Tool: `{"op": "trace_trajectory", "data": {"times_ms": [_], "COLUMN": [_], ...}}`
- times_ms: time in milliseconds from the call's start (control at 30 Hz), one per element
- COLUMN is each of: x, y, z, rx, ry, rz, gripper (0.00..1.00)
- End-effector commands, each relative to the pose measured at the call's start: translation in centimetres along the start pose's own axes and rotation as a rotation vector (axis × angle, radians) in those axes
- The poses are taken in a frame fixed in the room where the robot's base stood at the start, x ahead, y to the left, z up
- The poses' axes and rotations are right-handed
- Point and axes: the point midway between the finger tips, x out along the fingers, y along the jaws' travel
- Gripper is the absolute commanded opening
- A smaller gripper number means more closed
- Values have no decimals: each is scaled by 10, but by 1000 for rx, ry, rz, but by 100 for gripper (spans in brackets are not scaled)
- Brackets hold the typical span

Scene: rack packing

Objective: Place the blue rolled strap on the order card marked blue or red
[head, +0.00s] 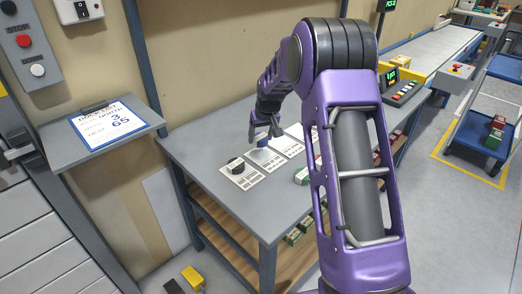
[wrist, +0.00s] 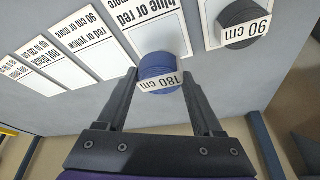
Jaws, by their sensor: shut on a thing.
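The blue rolled strap (wrist: 158,68) has a white 180 cm label and sits between the two fingers of my gripper (wrist: 161,76) in the wrist view. My gripper is shut on it. The white order card marked blue or red (wrist: 150,32) lies on the table just beyond and under the strap; I cannot tell whether the strap touches it. In the head view my gripper (head: 262,140) is low over the row of cards, with the blue strap mostly hidden by the fingers.
A black rolled strap (wrist: 240,24) labelled 90 cm sits on the neighbouring card, also seen in the head view (head: 235,165). Other cards lie in the row, one marked red or yellow (wrist: 97,56). The grey table (head: 205,150) is bare at its front left.

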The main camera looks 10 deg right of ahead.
Motion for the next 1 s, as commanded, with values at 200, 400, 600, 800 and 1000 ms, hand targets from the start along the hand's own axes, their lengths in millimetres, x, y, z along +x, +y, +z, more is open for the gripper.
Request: {"op": "trace_trajectory", "data": {"times_ms": [200,400,600,800,1000], "x": [17,41,42,46,45], "y": [0,0,1,1,1], "z": [7,17,17,19,19], "rx": [1,1,1,1,1], "ry": [-1,0,2,1,1], "rz": [-1,-1,0,0,0], "gripper": [11,11,11,69,98]}}
